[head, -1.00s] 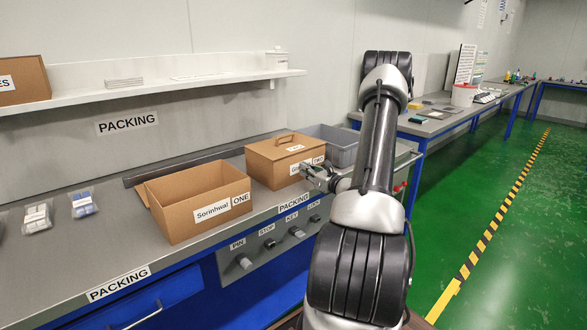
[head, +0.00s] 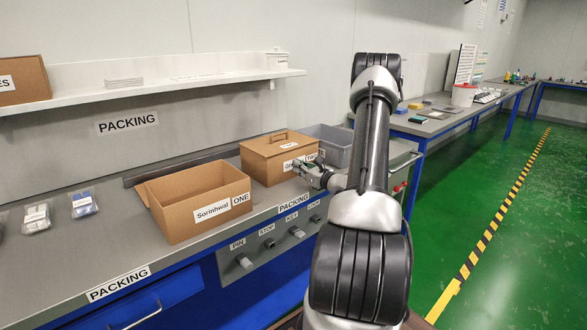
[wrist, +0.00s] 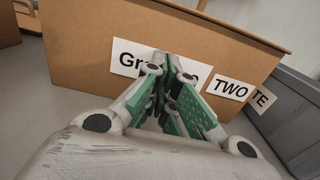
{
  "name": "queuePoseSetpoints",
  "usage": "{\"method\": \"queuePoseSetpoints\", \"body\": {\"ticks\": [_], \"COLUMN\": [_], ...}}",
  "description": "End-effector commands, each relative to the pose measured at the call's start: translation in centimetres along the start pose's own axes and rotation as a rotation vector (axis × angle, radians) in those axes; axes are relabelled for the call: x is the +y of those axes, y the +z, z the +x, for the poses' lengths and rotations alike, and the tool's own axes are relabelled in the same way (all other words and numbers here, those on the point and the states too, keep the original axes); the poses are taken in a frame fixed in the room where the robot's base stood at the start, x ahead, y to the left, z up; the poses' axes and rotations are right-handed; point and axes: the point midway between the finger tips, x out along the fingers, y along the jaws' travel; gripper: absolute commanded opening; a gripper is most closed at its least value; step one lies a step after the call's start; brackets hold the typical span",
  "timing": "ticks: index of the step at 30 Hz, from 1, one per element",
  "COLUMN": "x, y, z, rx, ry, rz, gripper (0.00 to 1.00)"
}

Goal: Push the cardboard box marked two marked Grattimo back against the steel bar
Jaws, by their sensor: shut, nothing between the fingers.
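The cardboard box marked TWO (head: 262,166) stands closed on the packing bench, with a handle on its lid. Its front label is partly hidden by my gripper; "Gr" and "TWO" can be read on this box in the wrist view (wrist: 80,60). My gripper (head: 304,168) is shut and empty, its fingertips at the front face of the box over the label (wrist: 172,62). They look to be touching or very near it. The steel bar (head: 185,164) lies along the back of the bench. Its stretch behind box TWO is hidden, so I cannot tell whether the box meets it.
An open cardboard box marked Sorinhwal ONE (head: 182,218) stands just left of box TWO. A grey bin (head: 338,153) is close on its right. Bagged items (head: 84,204) lie further left. A shelf (head: 150,89) runs above the bench along the wall.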

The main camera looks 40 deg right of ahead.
Motion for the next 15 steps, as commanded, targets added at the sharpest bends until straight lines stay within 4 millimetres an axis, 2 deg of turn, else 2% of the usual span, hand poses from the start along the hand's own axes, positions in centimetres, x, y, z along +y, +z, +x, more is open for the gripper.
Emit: {"method": "queuePoseSetpoints", "body": {"ticks": [7, 15], "x": [0.0, 0.0], "y": [0.0, 0.0], "z": [1.2, 1.3], "rx": [0.0, 0.0], "ry": [0.0, -0.001], "rz": [0.0, 0.0], "gripper": [0.0, 0.0]}}
